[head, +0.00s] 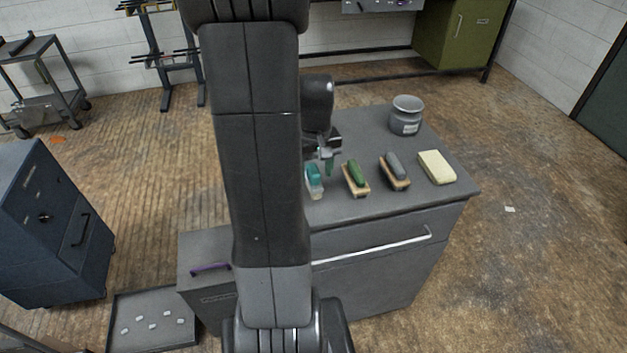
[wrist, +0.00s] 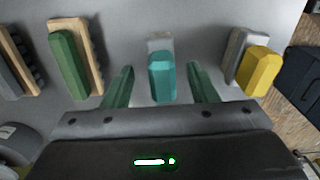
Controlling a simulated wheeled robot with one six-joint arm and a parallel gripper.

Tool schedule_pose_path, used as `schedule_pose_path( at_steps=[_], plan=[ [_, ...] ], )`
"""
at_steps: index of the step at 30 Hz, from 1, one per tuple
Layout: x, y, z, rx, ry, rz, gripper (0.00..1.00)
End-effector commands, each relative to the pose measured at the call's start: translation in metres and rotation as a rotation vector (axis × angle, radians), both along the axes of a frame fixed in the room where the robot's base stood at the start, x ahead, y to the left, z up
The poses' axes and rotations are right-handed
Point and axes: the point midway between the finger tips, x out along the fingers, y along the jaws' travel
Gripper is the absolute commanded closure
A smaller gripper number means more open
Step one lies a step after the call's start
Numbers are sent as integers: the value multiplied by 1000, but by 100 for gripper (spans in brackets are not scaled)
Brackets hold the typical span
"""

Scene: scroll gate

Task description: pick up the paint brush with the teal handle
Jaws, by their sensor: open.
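The paint brush with the teal handle (head: 314,173) lies on the grey cabinet top, just right of my arm in the head view. In the wrist view its teal handle (wrist: 162,78) is centred, with a pale part (wrist: 159,42) beyond it. My gripper (head: 327,168) is open and empty, close to the brush. In the wrist view its two fingers (wrist: 160,74) show on either side of the handle, with gaps on both sides. I cannot tell whether the fingertips are level with the handle or above it.
A green-handled brush (head: 357,174) and a grey-handled one (head: 395,168) lie alongside, then a cream block (head: 436,167). A grey canister (head: 406,115) stands at the back. A yellow-handled brush (wrist: 260,72) lies on the other side, hidden by my arm in the head view.

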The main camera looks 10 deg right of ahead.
Motion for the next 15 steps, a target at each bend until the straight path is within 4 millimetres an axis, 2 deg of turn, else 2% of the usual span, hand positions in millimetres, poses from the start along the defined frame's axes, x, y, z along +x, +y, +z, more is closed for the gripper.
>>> schedule_pose_path(
  at_steps=[6,15],
  plan=[
    [3,3,-28,1,4,1,47],
    [3,3,-34,0,1,1,47]
  ],
)
